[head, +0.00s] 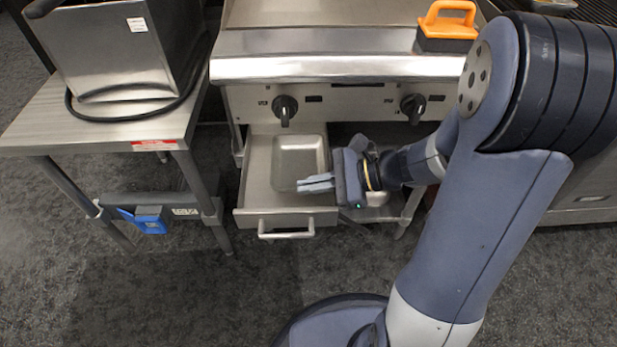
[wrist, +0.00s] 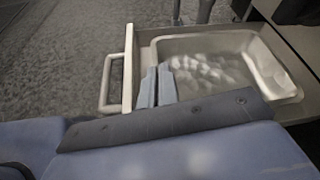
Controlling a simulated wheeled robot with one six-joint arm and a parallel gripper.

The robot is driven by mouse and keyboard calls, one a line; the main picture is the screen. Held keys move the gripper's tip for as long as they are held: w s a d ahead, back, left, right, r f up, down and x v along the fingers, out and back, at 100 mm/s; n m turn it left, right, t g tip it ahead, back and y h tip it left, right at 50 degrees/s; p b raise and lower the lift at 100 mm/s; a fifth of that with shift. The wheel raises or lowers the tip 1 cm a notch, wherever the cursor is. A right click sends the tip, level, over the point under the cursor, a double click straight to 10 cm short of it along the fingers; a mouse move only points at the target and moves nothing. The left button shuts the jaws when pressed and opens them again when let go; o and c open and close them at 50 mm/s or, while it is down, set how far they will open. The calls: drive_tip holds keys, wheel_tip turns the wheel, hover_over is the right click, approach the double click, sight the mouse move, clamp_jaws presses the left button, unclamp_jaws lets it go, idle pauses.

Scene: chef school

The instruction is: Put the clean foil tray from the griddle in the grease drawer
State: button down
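The foil tray (head: 297,158) is a shallow, silvery rectangular pan with rounded corners. It looks empty and sits level inside the open grease drawer (head: 255,200) under the griddle (head: 330,41). In the wrist view the tray (wrist: 215,70) lies behind the drawer front (wrist: 128,70). My gripper (head: 317,184) reaches in from the right. Its two fingers (wrist: 156,86) are close together, in line with the tray's near rim, and appear shut on it. The gripper body hides part of the near edge. Whether the tray rests on the drawer floor is unclear.
A steel side table (head: 60,125) with a metal appliance (head: 125,50) stands left of the griddle. An orange-handled block (head: 447,28) sits on the griddle's right front. The drawer handle (head: 286,232) sticks out in front. The carpet before the drawer is clear.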

sight(310, 174)
drive_tip(key=w, duration=0.1)
drive_tip(key=w+f, duration=0.1)
drive_tip(key=shift+w+f, duration=0.2)
drive_tip(key=shift+w, duration=0.1)
drive_tip(key=shift+w+d+f+b, duration=0.1)
drive_tip(key=shift+w+f+b, duration=0.45)
drive_tip(key=shift+w, duration=0.25)
drive_tip(key=shift+w+f+b, duration=0.3)
drive_tip(key=shift+w+f, duration=0.3)
drive_tip(key=shift+w, duration=0.15)
drive_tip(key=shift+f, duration=0.15)
drive_tip(key=c, duration=1.7)
unclamp_jaws()
drive_tip(key=shift+s, duration=0.1)
drive_tip(key=shift+d+r, duration=0.1)
drive_tip(key=shift+r, duration=0.15)
drive_tip(key=p+v, duration=0.3)
drive_tip(key=v, duration=0.8)
drive_tip(key=shift+s+d, duration=0.1)
drive_tip(key=shift+d, duration=0.3)
